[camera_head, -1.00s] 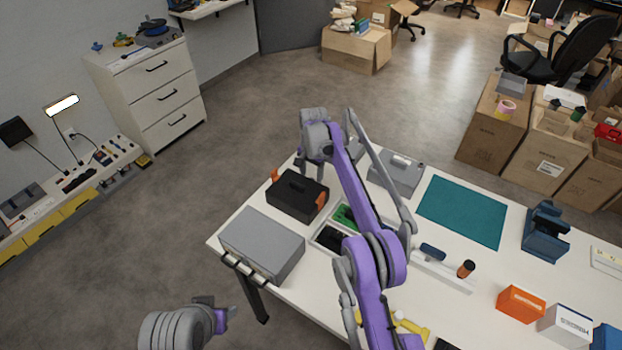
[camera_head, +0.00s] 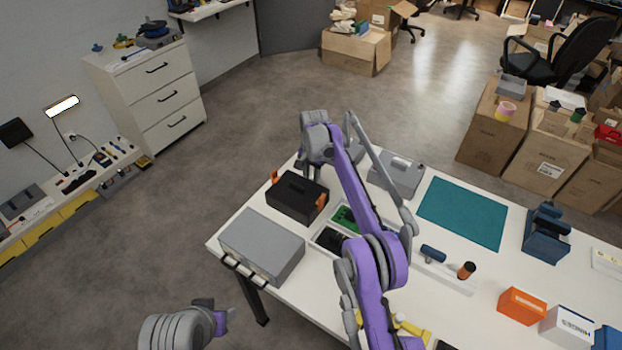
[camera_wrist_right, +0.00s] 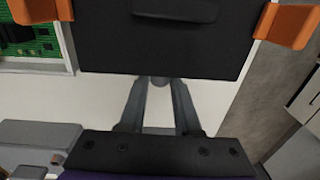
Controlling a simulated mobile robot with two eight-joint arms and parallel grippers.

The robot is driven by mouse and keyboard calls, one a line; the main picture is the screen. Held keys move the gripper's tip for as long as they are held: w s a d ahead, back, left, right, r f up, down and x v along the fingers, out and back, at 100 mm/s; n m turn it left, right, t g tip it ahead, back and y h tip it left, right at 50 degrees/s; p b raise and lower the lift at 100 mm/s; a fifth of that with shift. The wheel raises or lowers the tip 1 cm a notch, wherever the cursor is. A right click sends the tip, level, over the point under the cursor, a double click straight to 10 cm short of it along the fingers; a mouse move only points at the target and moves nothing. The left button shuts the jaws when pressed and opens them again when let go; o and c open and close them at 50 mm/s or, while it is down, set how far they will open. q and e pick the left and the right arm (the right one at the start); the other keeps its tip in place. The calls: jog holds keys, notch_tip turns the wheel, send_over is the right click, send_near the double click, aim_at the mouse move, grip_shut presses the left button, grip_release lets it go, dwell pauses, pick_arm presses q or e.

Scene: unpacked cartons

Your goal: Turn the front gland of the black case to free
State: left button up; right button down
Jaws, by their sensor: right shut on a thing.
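The black case (camera_head: 297,196) with orange latches stands near the left end of the white table. In the right wrist view the case (camera_wrist_right: 170,50) fills the top, with an orange latch at each upper side. The front gland (camera_wrist_right: 160,81) is a small grey round piece at the case's edge, mostly hidden. My right gripper (camera_wrist_right: 160,90) is shut on it, one finger on each side; in the head view the arm partly hides this spot. My left gripper (camera_head: 224,319) hangs off the table at the lower left, empty; its finger gap is unclear.
A grey box (camera_head: 262,246) stands close in front of the case. A tray with a green board (camera_head: 346,219) lies right of it. Another grey case (camera_head: 399,177) stands behind my right arm. A teal mat (camera_head: 463,212) lies flat to the right.

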jog(key=shift+s+d+f+t+y+b, duration=0.15)
jog(key=shift+t+y+b, duration=0.4)
jog(key=shift+b, duration=0.7)
jog(key=shift+s+d+f+t+y+b, duration=0.1)
jog(key=shift+d+t+y+b, duration=0.2)
jog(key=shift+y+b, duration=0.7)
jog(key=shift+s+t+y+b, duration=0.1)
jog(key=shift+t+y+b, duration=1)
jog(key=shift+b, duration=0.3)
jog(key=shift+y, duration=0.25)
jog(key=c, duration=0.6)
grip_release()
